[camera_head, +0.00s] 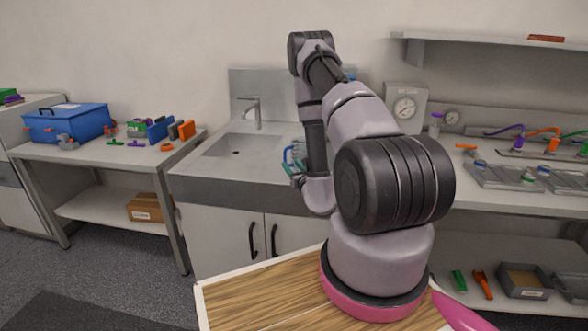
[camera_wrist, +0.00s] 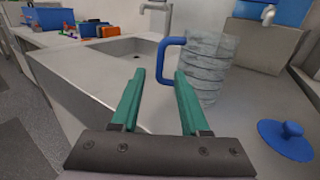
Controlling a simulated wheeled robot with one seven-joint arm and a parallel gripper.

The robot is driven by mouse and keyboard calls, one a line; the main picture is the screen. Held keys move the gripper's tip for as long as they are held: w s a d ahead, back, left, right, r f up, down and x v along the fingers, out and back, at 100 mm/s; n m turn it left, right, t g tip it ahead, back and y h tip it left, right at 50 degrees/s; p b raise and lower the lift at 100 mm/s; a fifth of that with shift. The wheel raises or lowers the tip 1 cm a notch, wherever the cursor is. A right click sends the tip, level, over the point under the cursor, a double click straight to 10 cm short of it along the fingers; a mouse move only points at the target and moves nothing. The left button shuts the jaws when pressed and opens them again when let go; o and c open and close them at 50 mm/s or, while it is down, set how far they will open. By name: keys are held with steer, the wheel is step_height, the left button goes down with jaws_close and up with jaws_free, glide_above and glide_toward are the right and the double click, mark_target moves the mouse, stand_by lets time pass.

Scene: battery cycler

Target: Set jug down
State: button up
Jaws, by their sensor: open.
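The jug (camera_wrist: 207,68) is a clear ribbed vessel with a blue handle (camera_wrist: 167,55) on its left side. In the wrist view it stands upright on the grey counter beside the sink. My gripper (camera_wrist: 158,78) is open, with its two green fingers pointing toward the handle and nothing between them. The handle appears just beyond the fingertips; I cannot tell whether they touch. In the head view my gripper (camera_head: 292,160) shows only partly at the counter, and my arm hides most of the jug.
The sink basin (camera_wrist: 128,47) with its tap (camera_wrist: 168,14) lies left of the jug. A blue lid-like disc with a knob (camera_wrist: 287,138) lies on the counter to the right. A grey box (camera_wrist: 258,45) stands behind the jug. A dial gauge (camera_head: 405,107) stands by the wall.

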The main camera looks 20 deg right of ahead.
steer(key=a+r+n+g+y, duration=0.1)
steer(key=a+r+n+y, duration=0.7)
steer(key=a+r+y, duration=0.7)
steer(key=s+a+r+n+g+y, duration=0.2)
steer(key=s+a+r+n+g, duration=0.25)
steer(key=r, duration=0.25)
steer(key=s+a+r+n+g+y, duration=0.2)
steer(key=s+a+r+n+g, duration=0.2)
steer(key=r+n+g, duration=0.15)
steer(key=s+r+n+g+h, duration=0.2)
steer(key=s+n+g+h, duration=0.25)
steer(key=s, duration=0.35)
steer(key=s+r+n+g+h, duration=0.2)
steer(key=s+n+g+h, duration=0.1)
steer(key=s+n, duration=0.4)
steer(key=s+d+r+n+t+h, duration=0.2)
steer(key=s+d+r+t+h, duration=0.2)
steer(key=d+h, duration=0.5)
step_height(320, 180, up, 2)
steer(key=d+t, duration=0.2)
steer(key=t, duration=0.1)
steer(key=shift+d+n+t, duration=0.35)
